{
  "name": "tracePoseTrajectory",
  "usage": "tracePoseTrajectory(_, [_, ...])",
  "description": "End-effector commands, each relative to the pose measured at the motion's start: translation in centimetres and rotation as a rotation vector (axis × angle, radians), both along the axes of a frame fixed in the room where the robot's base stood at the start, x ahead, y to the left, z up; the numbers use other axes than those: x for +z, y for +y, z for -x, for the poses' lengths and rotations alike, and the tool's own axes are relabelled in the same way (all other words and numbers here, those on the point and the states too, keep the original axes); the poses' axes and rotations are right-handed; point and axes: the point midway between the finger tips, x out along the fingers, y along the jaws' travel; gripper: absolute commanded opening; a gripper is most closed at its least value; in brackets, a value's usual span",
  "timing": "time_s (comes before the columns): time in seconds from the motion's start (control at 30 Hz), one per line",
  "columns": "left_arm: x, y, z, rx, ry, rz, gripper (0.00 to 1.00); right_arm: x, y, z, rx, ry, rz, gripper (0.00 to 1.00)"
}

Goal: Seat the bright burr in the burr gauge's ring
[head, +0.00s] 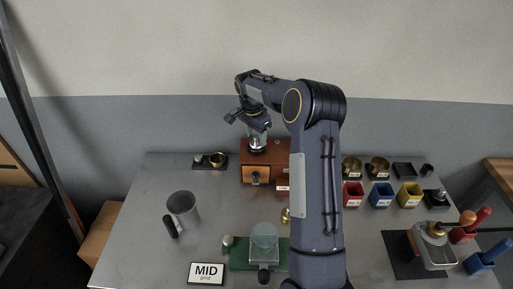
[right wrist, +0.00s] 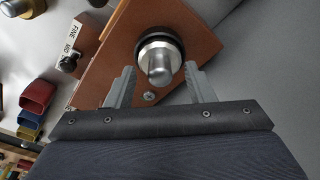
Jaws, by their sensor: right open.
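A bright silver cylindrical piece with a narrower knob on top, which looks like the bright burr (right wrist: 158,62), stands in a dark collar on the wooden grinder box (right wrist: 200,40). In the head view the box (head: 257,160) is at the back middle. My right gripper (right wrist: 160,80) is open, one finger on each side of the bright piece, and holds nothing; I cannot tell whether they touch. In the head view it (head: 247,118) is above the box. My left gripper is not in view.
A metal cup (head: 183,208) stands at left. A MID sign (head: 206,273) and a green mat (head: 240,262) are in front. Red (head: 353,194), blue (head: 381,194) and yellow (head: 410,194) bins stand at right. My right arm hides the table's middle right.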

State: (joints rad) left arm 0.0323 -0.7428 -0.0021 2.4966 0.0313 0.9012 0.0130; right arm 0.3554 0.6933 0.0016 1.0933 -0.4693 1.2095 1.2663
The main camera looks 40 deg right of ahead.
Motion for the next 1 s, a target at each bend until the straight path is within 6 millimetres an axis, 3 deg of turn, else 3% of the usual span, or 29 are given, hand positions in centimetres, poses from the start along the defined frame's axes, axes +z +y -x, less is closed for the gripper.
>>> tracePoseTrajectory(0.07, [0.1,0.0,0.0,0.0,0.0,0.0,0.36,0.1,0.0,0.0,0.0,0.0,0.0,0.45])
tracePoseTrajectory(0.4, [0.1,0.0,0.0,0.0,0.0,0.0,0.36,0.1,0.0,0.0,0.001,0.0,0.0,0.0])
tracePoseTrajectory(0.77, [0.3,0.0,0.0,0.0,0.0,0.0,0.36,0.4,0.0,0.0,0.0,-0.002,0.0,0.0])
tracePoseTrajectory(1.0, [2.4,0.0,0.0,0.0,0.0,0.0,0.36,3.2,0.0,-0.1,0.0,-0.004,0.001,0.0])
